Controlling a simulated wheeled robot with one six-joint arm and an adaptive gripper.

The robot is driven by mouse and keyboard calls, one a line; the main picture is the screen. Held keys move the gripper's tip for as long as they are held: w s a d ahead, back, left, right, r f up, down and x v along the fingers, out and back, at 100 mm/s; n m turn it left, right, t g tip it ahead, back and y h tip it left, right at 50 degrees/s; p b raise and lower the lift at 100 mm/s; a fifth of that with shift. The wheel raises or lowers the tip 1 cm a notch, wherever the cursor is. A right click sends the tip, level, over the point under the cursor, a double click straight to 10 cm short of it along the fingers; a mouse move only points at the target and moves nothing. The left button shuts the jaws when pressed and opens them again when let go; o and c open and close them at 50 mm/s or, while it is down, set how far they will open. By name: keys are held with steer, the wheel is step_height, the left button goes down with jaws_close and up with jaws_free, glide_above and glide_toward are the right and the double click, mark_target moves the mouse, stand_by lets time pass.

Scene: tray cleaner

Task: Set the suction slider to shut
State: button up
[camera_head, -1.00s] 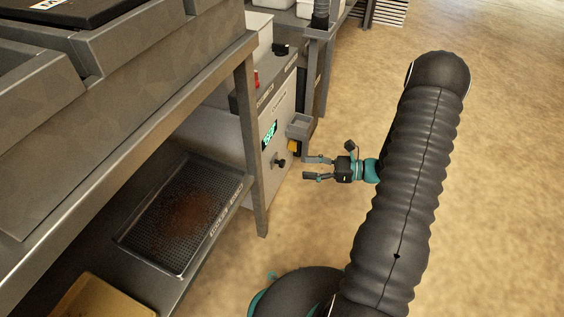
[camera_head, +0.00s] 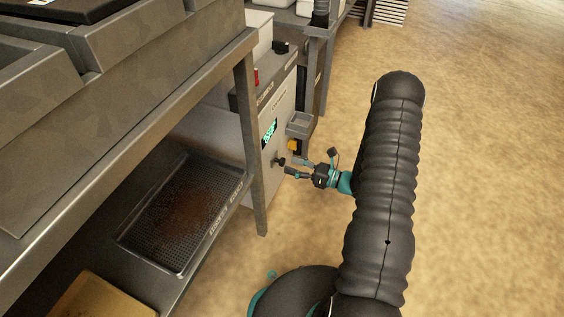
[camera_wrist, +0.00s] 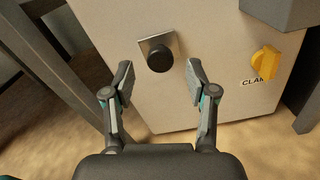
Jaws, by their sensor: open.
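In the wrist view a round black knob (camera_wrist: 160,57) stands on a small metal plate on the pale front panel of the machine (camera_wrist: 215,35). No label for it is readable, and I cannot tell whether it is the suction slider. My gripper (camera_wrist: 158,80) is open, its two fingers apart to the left and right of the knob and nearer to the camera. Nothing is between the fingers. In the head view the knob (camera_head: 279,161) sits low on the panel, and my gripper (camera_head: 291,167) is just right of it, fingers pointing at the panel.
A yellow knob (camera_wrist: 265,62) with a partly hidden "CLAM" label is to the right in the wrist view, under a grey box (camera_wrist: 285,12). A green display (camera_head: 269,132) is above the black knob. A shelf post (camera_head: 251,150) stands left. Open floor lies right.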

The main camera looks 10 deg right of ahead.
mark_target(284, 162)
steer(key=shift+x, duration=2.35)
jaws_close()
